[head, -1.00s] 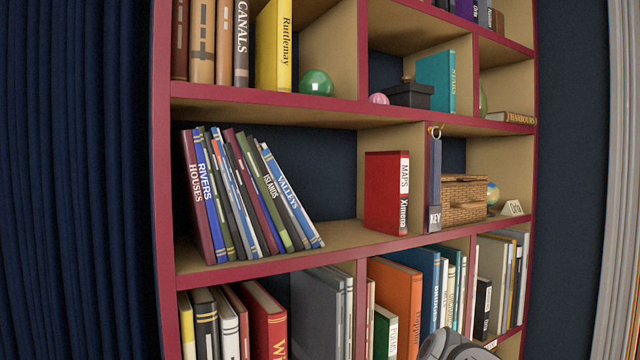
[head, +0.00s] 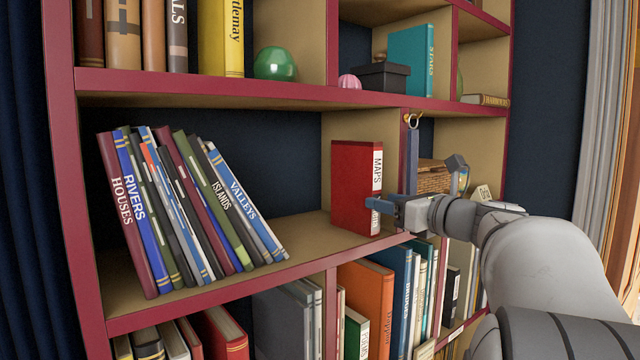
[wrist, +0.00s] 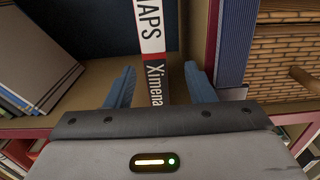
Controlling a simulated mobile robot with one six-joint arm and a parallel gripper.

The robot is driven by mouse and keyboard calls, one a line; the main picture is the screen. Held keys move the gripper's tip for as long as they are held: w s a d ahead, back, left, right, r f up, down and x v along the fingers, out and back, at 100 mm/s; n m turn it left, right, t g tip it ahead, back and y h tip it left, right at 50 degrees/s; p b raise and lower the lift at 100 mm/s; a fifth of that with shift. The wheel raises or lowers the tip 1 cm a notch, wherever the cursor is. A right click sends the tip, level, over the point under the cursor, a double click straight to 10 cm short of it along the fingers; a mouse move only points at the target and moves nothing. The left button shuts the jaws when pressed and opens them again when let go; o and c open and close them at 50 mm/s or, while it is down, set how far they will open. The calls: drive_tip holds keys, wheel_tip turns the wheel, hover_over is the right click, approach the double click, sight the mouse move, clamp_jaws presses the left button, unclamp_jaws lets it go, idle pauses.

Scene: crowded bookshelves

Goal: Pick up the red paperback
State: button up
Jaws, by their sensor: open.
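My gripper (head: 382,205) is open, in front of the lower part of the spine, and partly covers the label in the head view. In the wrist view the blue fingertips (wrist: 160,82) lie on either side of the spine, with a gap to each side. I cannot tell how far they reach along the covers.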

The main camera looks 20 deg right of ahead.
sight(355, 186)
drive_tip(key=x, duration=0.2)
drive_tip(key=p+x, duration=0.1)
drive_tip(key=x, duration=0.1)
drive_tip(key=shift+s+a, duration=0.15)
drive_tip(key=shift+a, duration=0.1)
drive_tip(key=shift+w+f, duration=0.1)
drive_tip(key=shift+w, duration=0.2)
drive_tip(key=shift+s+a, duration=0.1)
clamp_jaws()
